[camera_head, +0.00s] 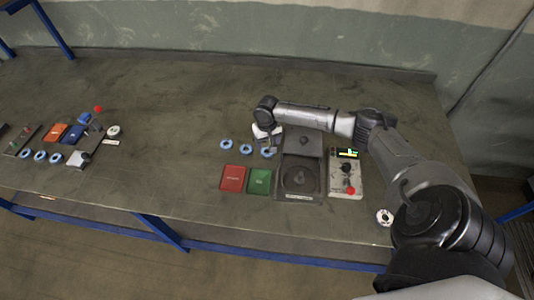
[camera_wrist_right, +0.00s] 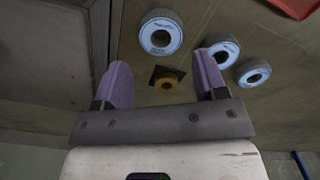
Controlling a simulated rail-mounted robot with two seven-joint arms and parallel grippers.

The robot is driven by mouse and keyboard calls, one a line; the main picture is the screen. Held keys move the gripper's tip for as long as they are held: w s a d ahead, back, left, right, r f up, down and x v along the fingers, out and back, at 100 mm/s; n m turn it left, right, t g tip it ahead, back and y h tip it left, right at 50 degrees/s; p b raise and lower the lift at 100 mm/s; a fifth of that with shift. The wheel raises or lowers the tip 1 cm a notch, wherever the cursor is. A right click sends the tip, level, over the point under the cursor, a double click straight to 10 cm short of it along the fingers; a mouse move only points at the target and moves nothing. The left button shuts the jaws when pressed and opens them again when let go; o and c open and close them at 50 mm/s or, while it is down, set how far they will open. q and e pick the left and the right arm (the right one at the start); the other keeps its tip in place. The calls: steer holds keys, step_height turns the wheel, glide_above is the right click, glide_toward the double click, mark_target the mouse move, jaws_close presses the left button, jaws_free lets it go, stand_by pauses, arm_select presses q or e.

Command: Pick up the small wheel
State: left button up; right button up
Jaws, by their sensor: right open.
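My left gripper is not in view.
Blue-and-white discs (camera_wrist_right: 161,33) lie close by, one partly behind a finger. In the head view, a grey machine (camera_head: 300,176), a red box (camera_head: 232,178), a green box (camera_head: 259,181) and a control panel (camera_head: 347,173) surround this spot. The table middle (camera_head: 165,150) is clear.

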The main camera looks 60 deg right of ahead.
mark_target(267, 150)
steer(key=shift+a+f, duration=0.15)
steer(key=shift+f, duration=2.7)
steer(key=c, duration=0.6)
